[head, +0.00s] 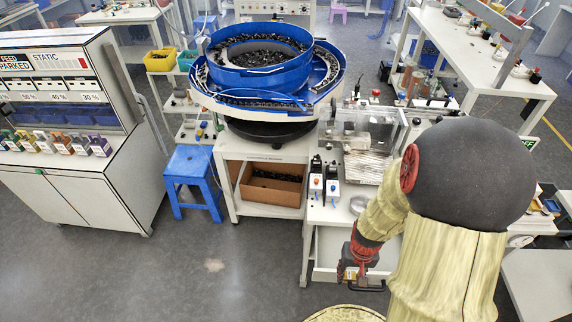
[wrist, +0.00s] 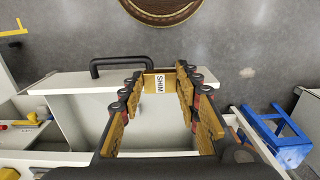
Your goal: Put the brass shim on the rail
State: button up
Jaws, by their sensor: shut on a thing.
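The brass shim (wrist: 158,85) is a small yellow plate with a white label reading SHIM. In the wrist view it sits between the two fingertips of my gripper (wrist: 160,80), which is shut on it. In the head view my gripper (head: 351,272) is low in front of the white bench, with the shim hardly distinguishable there. The wrist view shows the shim over the white drawer-like unit (wrist: 95,108), near its black handle (wrist: 122,66). I cannot clearly pick out the rail in either view.
The blue bowl feeder (head: 262,75) full of dark parts stands behind on a white stand, with a cardboard box (head: 272,186) beneath. A blue stool (head: 190,172) stands left of it. Grey floor is clear at front left.

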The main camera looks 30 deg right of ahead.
jog(key=shift+s+a, duration=0.1)
jog(key=shift+s, duration=0.05)
jog(key=shift+r, duration=0.2)
jog(key=w+r+n, duration=0.1)
jog(key=w+r, duration=0.1)
jog(key=w, duration=0.8)
jog(key=w+r+n, duration=0.1)
jog(key=w+r, duration=0.2)
jog(key=w, duration=0.8)
jog(key=w+a+f+n, duration=0.1)
jog(key=w+a, duration=0.3)
jog(key=a, duration=0.4)
jog(key=w+a+f+n, duration=0.1)
jog(key=w+a+n, duration=0.2)
jog(key=w+a, duration=0.2)
jog(key=a, duration=0.3)
jog(key=shift+w+a, duration=0.3)
